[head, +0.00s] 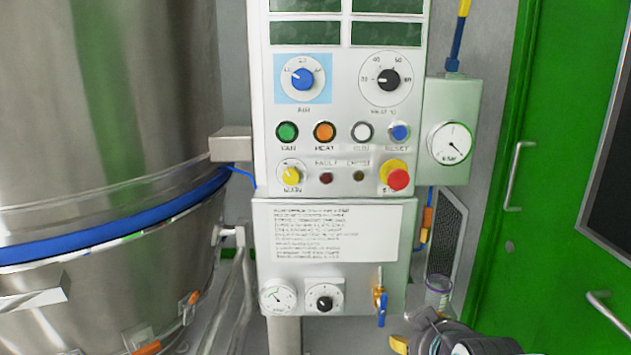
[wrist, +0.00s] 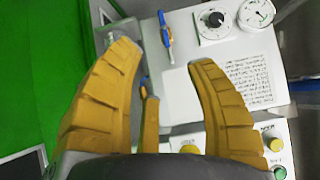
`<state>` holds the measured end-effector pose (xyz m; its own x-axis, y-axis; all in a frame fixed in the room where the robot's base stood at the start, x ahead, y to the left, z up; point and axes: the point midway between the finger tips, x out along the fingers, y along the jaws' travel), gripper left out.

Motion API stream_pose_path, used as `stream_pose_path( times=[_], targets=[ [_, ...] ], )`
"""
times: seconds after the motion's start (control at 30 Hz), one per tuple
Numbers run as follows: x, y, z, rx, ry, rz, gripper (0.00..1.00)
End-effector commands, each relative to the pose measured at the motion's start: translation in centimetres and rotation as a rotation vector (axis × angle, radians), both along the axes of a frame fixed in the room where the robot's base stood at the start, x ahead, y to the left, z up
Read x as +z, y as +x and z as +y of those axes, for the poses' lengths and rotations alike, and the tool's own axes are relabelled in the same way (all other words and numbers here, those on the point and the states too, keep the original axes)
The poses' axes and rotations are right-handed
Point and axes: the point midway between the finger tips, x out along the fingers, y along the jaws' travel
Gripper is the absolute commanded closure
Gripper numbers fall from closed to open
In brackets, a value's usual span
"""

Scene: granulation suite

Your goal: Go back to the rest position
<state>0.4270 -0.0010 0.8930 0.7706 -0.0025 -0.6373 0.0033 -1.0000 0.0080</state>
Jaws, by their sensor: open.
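My gripper (wrist: 163,58) is open in the wrist view, with its yellow ribbed fingers spread and nothing between the tips. A third, shorter yellow finger shows between them, lower down. In the head view only a bit of yellow finger (head: 399,344) and my dark wrist show at the bottom right edge, below and right of the lower control box (head: 335,228). The valve with a blue handle (head: 381,305) is on that box's lower right; it also shows in the wrist view (wrist: 166,38) beyond the fingertips, apparently untouched.
The upper control panel (head: 343,112) carries knobs, coloured buttons and a red stop button (head: 398,179). A pressure gauge box (head: 453,130) is at its right. A large steel vessel (head: 105,110) fills the left. A green door (head: 515,260) with handles stands at the right.

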Motion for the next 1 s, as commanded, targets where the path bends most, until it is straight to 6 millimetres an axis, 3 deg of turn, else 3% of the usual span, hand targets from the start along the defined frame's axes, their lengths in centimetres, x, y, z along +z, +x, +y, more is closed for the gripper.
stream_pose_path(
  times=[0.03,0.5,0.73,1.0],
  targets=[
    [2.8,-1.2,0.0,0.000,0.000,0.037,0.50],
    [11.8,-13.3,0.1,-0.002,0.004,0.412,0.50],
    [14.3,-17.4,0.1,-0.003,0.005,0.528,0.50],
    [14.9,-19.0,0.1,-0.003,0.004,0.576,0.50]
  ],
)
